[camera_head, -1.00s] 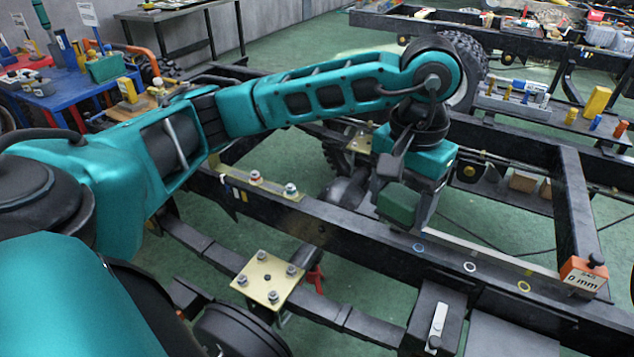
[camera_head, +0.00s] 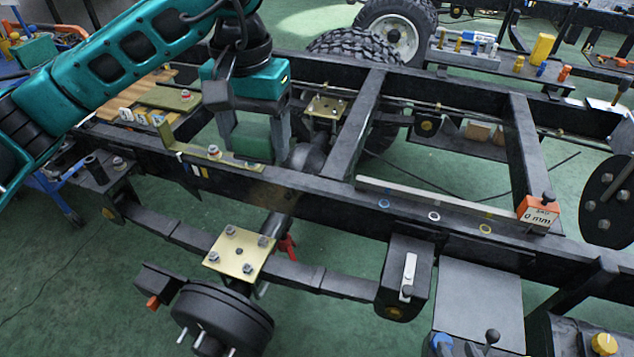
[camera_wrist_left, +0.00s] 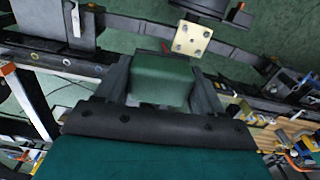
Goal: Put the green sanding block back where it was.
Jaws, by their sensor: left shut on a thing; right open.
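The green sanding block (camera_head: 250,141) is between the fingers of my left gripper (camera_head: 251,138), which is shut on it. It hangs above or behind the near black chassis rail, just right of the bolted brass bracket (camera_head: 222,154); its exact height over the rail is hard to tell. In the left wrist view the block (camera_wrist_left: 162,80) sits between both dark fingers. My right gripper is not in view.
A long metal straightedge (camera_head: 430,200) lies along the rail, ending by an orange "0 mm" block (camera_head: 538,210). A bolted brass plate (camera_head: 240,254) is in front. A cross member (camera_head: 362,120) stands right of the gripper. A wooden board (camera_head: 150,100) lies behind left.

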